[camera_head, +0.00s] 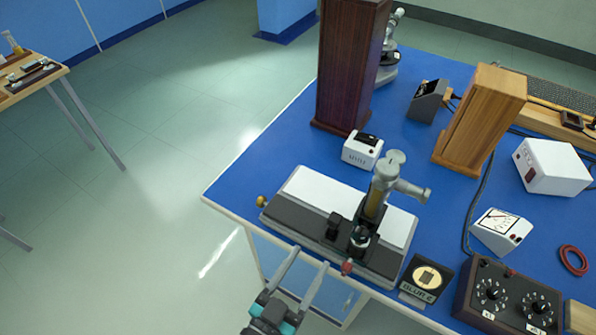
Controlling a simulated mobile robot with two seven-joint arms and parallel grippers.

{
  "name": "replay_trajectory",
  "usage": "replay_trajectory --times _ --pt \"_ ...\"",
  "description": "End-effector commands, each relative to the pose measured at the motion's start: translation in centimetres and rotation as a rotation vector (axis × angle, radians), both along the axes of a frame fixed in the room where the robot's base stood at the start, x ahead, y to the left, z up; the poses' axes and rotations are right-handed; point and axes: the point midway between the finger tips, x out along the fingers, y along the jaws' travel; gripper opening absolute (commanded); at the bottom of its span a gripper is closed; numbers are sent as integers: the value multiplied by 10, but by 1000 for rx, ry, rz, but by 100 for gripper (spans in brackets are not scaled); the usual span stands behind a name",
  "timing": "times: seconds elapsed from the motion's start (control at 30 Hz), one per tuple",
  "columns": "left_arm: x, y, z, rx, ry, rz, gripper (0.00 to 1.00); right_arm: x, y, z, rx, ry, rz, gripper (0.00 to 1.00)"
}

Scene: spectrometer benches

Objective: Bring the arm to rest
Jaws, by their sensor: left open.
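My left gripper (304,275) is at the bottom middle of the head view. Its two grey fingers are spread apart with nothing between them. The fingertips point up the picture toward the front edge of the blue bench (238,192). I cannot tell how large the gap is between the fingertips and that base. My right gripper is not in view.
A round-faced block (428,280) and a dark dial box (505,297) lie along the front edge. A meter (500,230), white box (551,167), red ring (573,260), small white device (362,150) and tall wooden cabinets (347,70) crowd the bench.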

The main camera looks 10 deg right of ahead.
Motion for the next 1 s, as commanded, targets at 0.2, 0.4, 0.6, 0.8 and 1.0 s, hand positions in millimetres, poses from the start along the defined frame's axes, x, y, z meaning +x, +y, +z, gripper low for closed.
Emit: replay_trajectory --times 0.2,0.4,0.6,0.8,1.0 --pt "1 2 -8 13 14 4 62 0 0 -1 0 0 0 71" --pt "2 33 -98 151 189 49 62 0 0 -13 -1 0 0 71" --pt "-29 100 -235 350 518 141 62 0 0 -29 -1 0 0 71" --pt "-106 171 -344 503 894 245 62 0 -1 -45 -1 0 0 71" --pt "-196 214 -402 591 1216 321 62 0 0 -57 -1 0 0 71"
